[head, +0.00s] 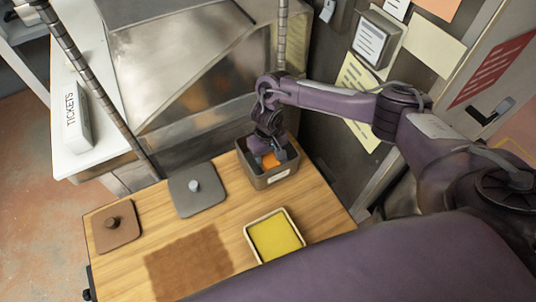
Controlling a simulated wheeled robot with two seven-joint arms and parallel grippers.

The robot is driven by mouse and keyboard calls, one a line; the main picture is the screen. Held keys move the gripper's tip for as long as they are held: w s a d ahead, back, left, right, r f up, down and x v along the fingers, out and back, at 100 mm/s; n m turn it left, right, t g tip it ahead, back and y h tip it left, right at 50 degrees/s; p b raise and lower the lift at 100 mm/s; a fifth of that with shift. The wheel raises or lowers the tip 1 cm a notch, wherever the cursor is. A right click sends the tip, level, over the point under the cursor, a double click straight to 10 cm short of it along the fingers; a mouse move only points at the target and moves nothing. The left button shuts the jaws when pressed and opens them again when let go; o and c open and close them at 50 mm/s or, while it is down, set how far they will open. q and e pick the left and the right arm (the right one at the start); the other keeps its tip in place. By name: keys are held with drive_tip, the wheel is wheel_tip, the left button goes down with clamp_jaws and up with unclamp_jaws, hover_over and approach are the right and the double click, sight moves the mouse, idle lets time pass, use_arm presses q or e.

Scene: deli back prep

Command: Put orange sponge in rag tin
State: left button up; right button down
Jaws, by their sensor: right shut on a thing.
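The orange sponge (270,160) shows between the fingers of my right gripper (270,157). The gripper reaches down into an open grey tin (270,180) with a white label on its front, at the back right of the wooden table. My right gripper is shut on the sponge, which is inside the tin's opening. Whether the sponge touches the tin's floor is hidden by the walls and the gripper. The label is too small to read, so I cannot confirm it is the rag tin. My left gripper is not in view.
A grey lid (188,205) with a knob and a brown lid (113,236) lie on the wooden table (225,195). A yellow-filled tray (247,222) and a brown mat (190,262) are nearer. A metal post (100,90) rises behind the left side; a dark wall stands right.

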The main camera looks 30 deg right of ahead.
drive_tip(key=shift+f, duration=0.35)
idle(0.3)
drive_tip(key=c, duration=0.6)
unclamp_jaws()
drive_tip(key=shift+c, duration=0.2)
drive_tip(key=shift+r, duration=0.1)
drive_tip(key=shift+r+p, duration=4.45)
drive_tip(key=shift+p, duration=0.45)
wheel_tip(320, 180, up, 8)
drive_tip(key=shift+f, duration=0.15)
